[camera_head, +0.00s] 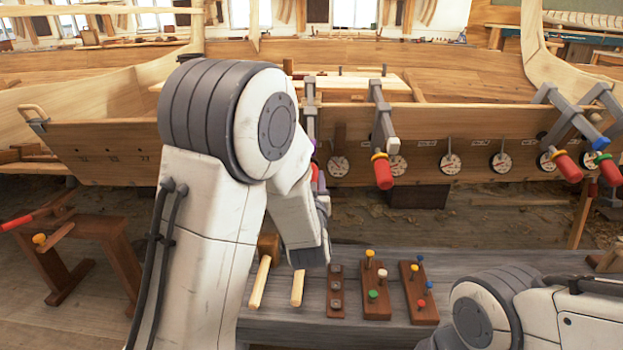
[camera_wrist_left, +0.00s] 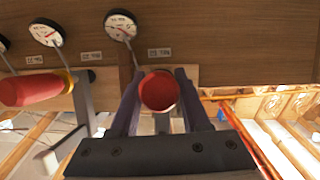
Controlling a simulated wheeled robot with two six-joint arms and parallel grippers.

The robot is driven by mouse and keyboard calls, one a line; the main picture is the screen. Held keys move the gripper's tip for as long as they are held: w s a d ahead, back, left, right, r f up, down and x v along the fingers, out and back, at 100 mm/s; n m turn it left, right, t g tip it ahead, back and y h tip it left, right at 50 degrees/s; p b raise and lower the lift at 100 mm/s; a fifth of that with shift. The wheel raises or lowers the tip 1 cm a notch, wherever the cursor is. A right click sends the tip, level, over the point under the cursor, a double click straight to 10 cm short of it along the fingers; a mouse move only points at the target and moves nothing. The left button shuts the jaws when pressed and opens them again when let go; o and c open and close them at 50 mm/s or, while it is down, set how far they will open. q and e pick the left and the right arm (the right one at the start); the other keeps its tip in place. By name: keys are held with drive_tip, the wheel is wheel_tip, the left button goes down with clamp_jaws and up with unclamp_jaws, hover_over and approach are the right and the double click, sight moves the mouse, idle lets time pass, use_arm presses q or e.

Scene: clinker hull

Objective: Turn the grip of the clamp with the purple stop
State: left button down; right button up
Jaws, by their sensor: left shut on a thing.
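The clamp with the purple stop (camera_head: 311,95) hangs over the plank at the hull's middle in the head view, partly behind my left arm. A sliver of its red grip (camera_head: 315,172) shows beside my wrist. In the left wrist view the round end of the red grip (camera_wrist_left: 159,91) sits between the two fingers of my left gripper (camera_wrist_left: 158,78), which are shut on it. The purple stop is hidden there behind the grip. In the head view my left arm hides most of this gripper. My right arm shows at lower right; its gripper is out of view.
A clamp with a yellow stop and red grip (camera_head: 384,172) is close on the right, also in the wrist view (camera_wrist_left: 30,90). Two more clamps stand farther right. Round dials line the plank. A bench (camera_head: 350,338) below holds mallets and boards with coloured pegs.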

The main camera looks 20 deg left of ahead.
use_arm(q)
drive_tip(key=shift+m+g+y+p, duration=0.4)
drive_tip(key=shift+m+y+p, duration=0.25)
drive_tip(key=shift+m+y, duration=0.35)
drive_tip(key=shift+m+g+y+p, duration=0.3)
drive_tip(key=shift+m+y+p, duration=0.65)
drive_tip(key=shift+y, duration=0.25)
drive_tip(key=shift+m+y+p, duration=0.8)
drive_tip(key=shift+m, duration=0.25)
drive_tip(key=shift+s+m+y+p, duration=0.1)
drive_tip(key=shift+m+y+p, duration=0.4)
drive_tip(key=shift+m, duration=0.3)
drive_tip(key=shift+a+f+g, duration=0.1)
drive_tip(key=shift+g, duration=0.2)
drive_tip(key=shift+c, duration=2.2)
unclamp_jaws()
drive_tip(key=shift+o, duration=0.3)
